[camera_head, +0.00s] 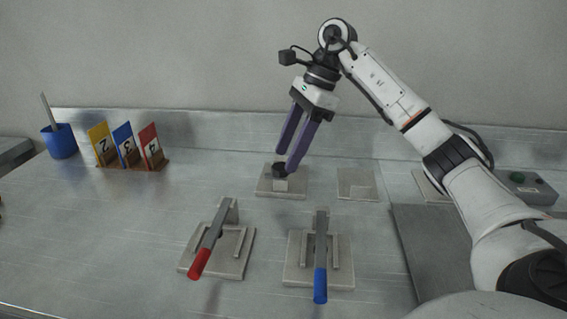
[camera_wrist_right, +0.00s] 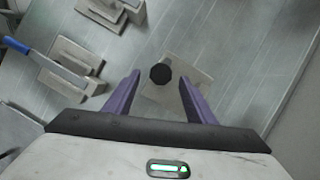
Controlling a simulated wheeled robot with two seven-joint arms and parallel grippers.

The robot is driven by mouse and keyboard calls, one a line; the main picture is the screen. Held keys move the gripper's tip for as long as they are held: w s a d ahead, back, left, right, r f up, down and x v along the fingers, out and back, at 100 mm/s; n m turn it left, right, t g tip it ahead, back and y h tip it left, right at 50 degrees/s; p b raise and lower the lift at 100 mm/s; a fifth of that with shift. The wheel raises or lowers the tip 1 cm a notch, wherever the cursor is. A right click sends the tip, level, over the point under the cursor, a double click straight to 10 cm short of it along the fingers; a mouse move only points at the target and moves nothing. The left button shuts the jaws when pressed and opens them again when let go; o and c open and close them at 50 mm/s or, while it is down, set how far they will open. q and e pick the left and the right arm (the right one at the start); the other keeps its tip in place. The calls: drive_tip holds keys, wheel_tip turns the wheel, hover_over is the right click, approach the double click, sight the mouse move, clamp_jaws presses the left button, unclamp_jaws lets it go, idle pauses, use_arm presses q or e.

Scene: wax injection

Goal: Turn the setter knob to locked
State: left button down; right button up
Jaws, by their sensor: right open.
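The setter knob (camera_head: 279,169) is a small dark knob on a pale square plate (camera_head: 294,191) near the back middle of the table. In the right wrist view the knob (camera_wrist_right: 160,73) looks like a black many-sided disc. My right gripper (camera_head: 283,162) points down at it with open purple fingers. In the right wrist view the knob lies between and just beyond the two fingertips (camera_wrist_right: 160,82), with gaps on both sides. Whether the fingers reach down to its height is hard to tell. No mark for locked can be read. My left gripper is not in view.
A red-handled lever (camera_head: 200,262) and a blue-handled lever (camera_head: 320,284) stand on plates in front. A bare plate (camera_head: 358,184) lies right of the knob. Numbered cards (camera_head: 124,146) and a blue cup (camera_head: 61,142) stand at left.

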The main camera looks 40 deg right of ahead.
sight(277, 172)
drive_tip(key=x, duration=0.2)
drive_tip(key=shift+a+f, duration=0.15)
drive_tip(key=shift+f, duration=0.05)
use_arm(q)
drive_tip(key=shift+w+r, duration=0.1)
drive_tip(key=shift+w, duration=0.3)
use_arm(e)
drive_tip(key=shift+w, duration=0.1)
drive_tip(key=c, duration=1)
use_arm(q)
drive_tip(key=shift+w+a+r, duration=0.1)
